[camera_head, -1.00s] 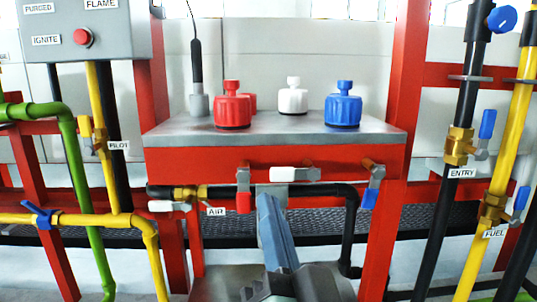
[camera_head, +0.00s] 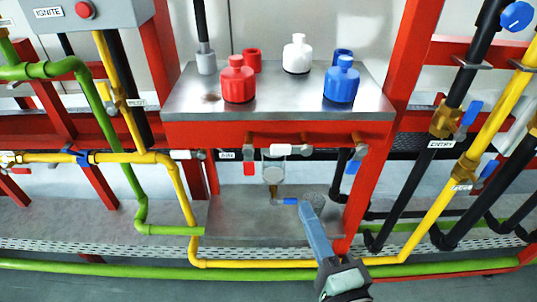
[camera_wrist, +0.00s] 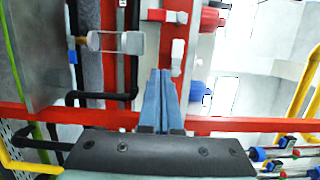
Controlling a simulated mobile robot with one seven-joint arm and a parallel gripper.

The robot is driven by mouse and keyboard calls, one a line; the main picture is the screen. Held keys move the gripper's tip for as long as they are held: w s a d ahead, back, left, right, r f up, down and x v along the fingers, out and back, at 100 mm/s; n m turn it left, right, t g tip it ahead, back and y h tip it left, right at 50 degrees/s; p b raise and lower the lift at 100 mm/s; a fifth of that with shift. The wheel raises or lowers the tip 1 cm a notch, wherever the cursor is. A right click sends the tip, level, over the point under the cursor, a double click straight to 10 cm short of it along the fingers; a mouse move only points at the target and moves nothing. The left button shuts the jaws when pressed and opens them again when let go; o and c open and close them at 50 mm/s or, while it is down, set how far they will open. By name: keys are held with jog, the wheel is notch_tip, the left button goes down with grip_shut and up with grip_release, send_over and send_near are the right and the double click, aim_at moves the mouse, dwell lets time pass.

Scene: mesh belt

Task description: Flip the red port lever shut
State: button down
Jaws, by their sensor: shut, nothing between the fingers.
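The red port lever (camera_head: 249,167) hangs down from the left of the red front below the steel-topped box, its red tip lowest. A white lever (camera_head: 284,150) lies level beside it, and a blue lever (camera_head: 354,166) hangs down at the right. My gripper (camera_head: 313,202) is shut and empty; in the picture it is below and right of the red lever, apart from it. The wrist view shows my shut fingers (camera_wrist: 160,78) pointing toward the white lever (camera_wrist: 177,52).
Red (camera_head: 238,82), white (camera_head: 297,54) and blue (camera_head: 341,82) capped ports stand on the box. A sight glass (camera_head: 273,171) hangs below it, with a blue-handled valve (camera_head: 285,201) close to my fingertips in the picture. Yellow pipe (camera_head: 180,190) and red posts flank the space.

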aim_at(249, 161)
dwell(0.4)
jog(key=w+a, duration=0.6)
jog(key=w, duration=0.3)
jog(key=shift+w+a, duration=0.2)
jog(key=shift+w, duration=0.1)
